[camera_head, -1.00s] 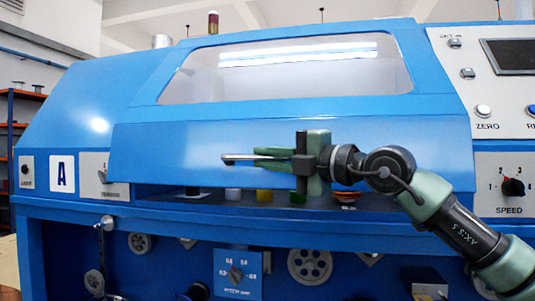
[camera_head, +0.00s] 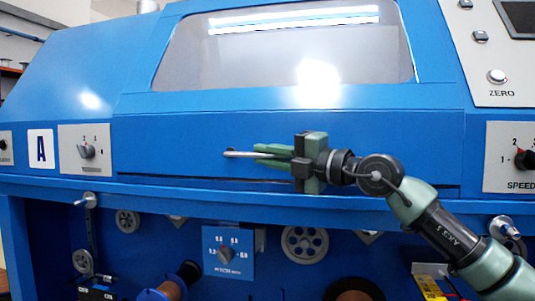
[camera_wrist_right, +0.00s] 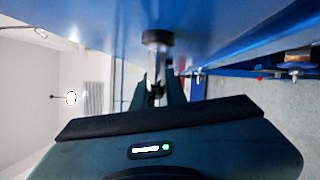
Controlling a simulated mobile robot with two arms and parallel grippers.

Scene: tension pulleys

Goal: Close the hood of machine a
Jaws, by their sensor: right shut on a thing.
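The hood (camera_head: 180,140) of machine A is a blue panel with a wide window, and it is down, with a thin dark gap along its lower edge. My right gripper (camera_head: 264,154) is shut on the hood's metal handle (camera_head: 238,154), which sticks out at the left of the fingers. In the right wrist view the handle's round dark end (camera_wrist_right: 157,37) meets the blue panel beyond the fingers (camera_wrist_right: 160,90). My left gripper is not in view.
Below the hood are a blue ledge (camera_head: 160,200), pulleys such as a grey wheel (camera_head: 305,244), a blue dial box (camera_head: 228,252) and wire spools (camera_head: 172,288). A control panel with a ZERO button (camera_head: 497,77) is at the right.

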